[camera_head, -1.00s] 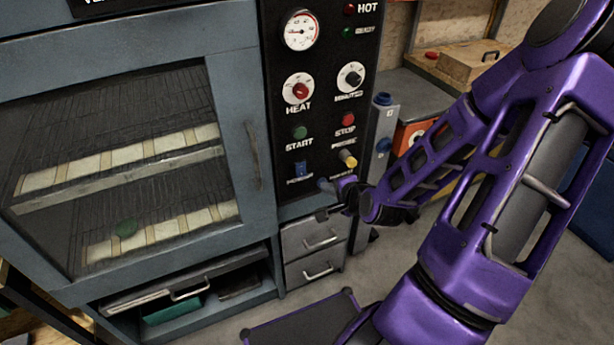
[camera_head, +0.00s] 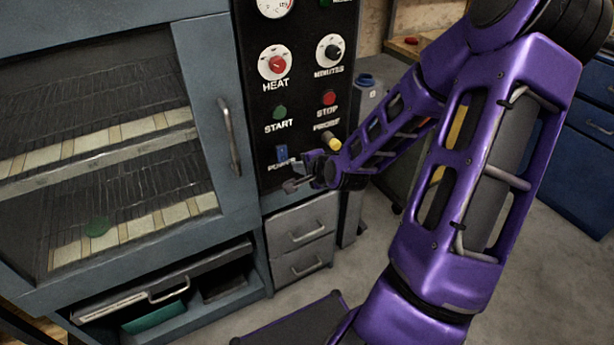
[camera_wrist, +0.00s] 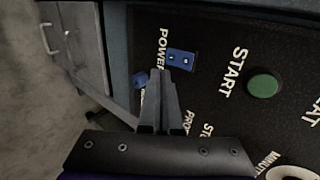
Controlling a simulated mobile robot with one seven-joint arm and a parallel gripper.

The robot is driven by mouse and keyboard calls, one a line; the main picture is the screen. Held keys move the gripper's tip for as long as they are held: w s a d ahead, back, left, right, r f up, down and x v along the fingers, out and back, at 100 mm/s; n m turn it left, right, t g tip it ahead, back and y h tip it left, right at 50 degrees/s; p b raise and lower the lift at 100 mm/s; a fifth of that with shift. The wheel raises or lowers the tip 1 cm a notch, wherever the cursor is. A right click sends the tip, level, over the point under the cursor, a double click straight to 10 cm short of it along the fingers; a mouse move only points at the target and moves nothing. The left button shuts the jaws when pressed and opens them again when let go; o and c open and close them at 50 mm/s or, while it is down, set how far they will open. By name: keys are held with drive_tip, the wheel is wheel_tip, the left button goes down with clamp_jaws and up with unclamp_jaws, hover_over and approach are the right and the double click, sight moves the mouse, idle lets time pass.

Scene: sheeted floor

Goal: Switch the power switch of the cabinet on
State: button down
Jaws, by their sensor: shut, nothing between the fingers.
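The cabinet (camera_head: 203,95) is grey-blue, with a glass door and a black control panel. Its power switch (camera_head: 281,153) is a small blue rocker low on the panel, above its POWER label. It also shows in the wrist view (camera_wrist: 181,57), upper centre, with light marks on its face; I cannot tell its position. My gripper (camera_head: 296,180) is just below and right of the switch in the head view. In the wrist view my gripper (camera_wrist: 161,73) is shut and empty, its fingertips close beside the switch and POWER label. I cannot tell whether they touch the panel.
A yellow-tipped probe knob (camera_head: 330,142), a green START button (camera_head: 279,113) and a red STOP button (camera_head: 329,97) are near the switch. A small blue part (camera_wrist: 139,78) sits beside the fingers. Drawers (camera_head: 303,240) are below the panel. Floor on the right is clear.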

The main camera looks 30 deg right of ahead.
sight(283, 154)
drive_tip(key=x, duration=0.3)
drive_tip(key=b+x, duration=0.1)
drive_tip(key=shift+w+r, duration=0.2)
drive_tip(key=shift+w, duration=1.2)
drive_tip(key=shift+w+f, duration=0.1)
drive_tip(key=shift+w+a+r+p, duration=0.1)
drive_tip(key=shift+r+p, duration=0.7)
drive_tip(key=shift+r, duration=0.1)
